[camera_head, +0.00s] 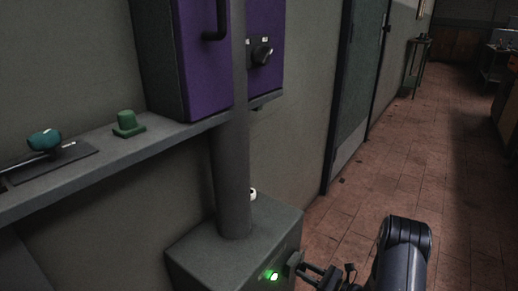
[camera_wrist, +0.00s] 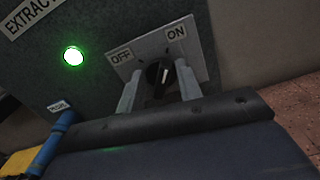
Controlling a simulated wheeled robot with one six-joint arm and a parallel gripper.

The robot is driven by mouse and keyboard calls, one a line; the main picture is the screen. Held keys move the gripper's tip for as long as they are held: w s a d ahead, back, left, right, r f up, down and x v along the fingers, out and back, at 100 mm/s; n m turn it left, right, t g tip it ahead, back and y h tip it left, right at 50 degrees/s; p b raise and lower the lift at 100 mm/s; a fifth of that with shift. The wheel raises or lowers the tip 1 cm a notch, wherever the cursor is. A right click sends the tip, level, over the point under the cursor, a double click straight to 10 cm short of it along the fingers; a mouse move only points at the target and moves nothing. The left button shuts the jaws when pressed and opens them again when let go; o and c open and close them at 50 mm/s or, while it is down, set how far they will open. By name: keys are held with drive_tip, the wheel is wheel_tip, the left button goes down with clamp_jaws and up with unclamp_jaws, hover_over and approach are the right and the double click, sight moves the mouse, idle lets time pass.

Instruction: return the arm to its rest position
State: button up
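My gripper (camera_head: 300,268) is at the front face of a dark grey box at the bottom of the head view. In the wrist view my gripper (camera_wrist: 159,72) has its two pale fingers apart, one on each side of a black rotary knob (camera_wrist: 156,80). Gaps show between the knob and both fingers. The knob sits on a light plate (camera_wrist: 150,50) marked OFF on the left and ON on the right. My arm (camera_head: 402,255) reaches in from the lower right of the head view.
A lit green lamp (camera_head: 274,276) is on the box (camera_head: 225,255), left of the knob. A grey column (camera_head: 231,150) rises from the box. A shelf (camera_head: 110,160) and purple cabinet (camera_head: 205,60) are on the left wall. The tiled floor (camera_head: 400,170) to the right is clear.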

drive_tip(key=n, duration=0.3)
drive_tip(key=shift+s+a, duration=0.1)
drive_tip(key=shift+s+n, duration=0.1)
drive_tip(key=shift+n, duration=0.2)
idle(0.3)
